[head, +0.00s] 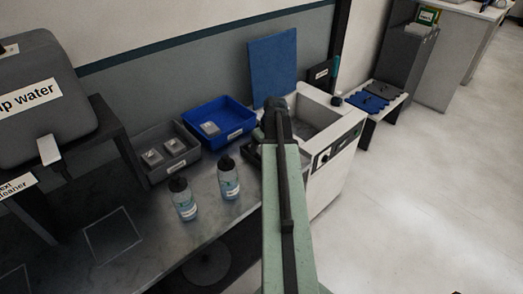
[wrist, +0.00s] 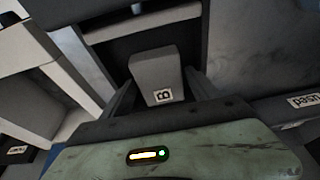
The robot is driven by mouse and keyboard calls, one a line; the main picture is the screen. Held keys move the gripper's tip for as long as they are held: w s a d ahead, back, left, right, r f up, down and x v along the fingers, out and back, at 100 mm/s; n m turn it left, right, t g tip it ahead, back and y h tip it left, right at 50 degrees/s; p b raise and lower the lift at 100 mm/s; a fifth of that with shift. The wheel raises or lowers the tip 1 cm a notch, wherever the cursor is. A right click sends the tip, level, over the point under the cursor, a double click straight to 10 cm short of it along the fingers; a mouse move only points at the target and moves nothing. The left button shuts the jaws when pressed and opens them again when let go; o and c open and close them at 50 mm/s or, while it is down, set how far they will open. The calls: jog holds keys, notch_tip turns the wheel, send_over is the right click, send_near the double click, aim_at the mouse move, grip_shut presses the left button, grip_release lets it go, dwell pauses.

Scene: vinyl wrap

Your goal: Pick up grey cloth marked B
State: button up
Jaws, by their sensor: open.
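The grey cloth marked B (wrist: 155,70) shows in the wrist view as a folded grey block with a white label. It lies in a dark recess between the fingers of my gripper (wrist: 160,95), which are open on either side of it. I cannot tell whether the fingers touch it. In the head view my arm covers the gripper's fingertips and whatever is under them. Small grey labelled cloths show there in the grey tray (head: 150,182) and the blue tray (head: 236,110), but their letters are too small to read.
Two labelled bottles (head: 183,200) (head: 228,178) stand on the dark bench left of my arm. A white sink unit (head: 338,152) stands to its right, with a blue panel (head: 273,68) behind. A low white stand (head: 390,95) holds blue pieces.

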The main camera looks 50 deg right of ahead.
jog(key=shift+c, duration=0.3)
jog(key=c, duration=1.2)
jog(key=shift+r, duration=0.1)
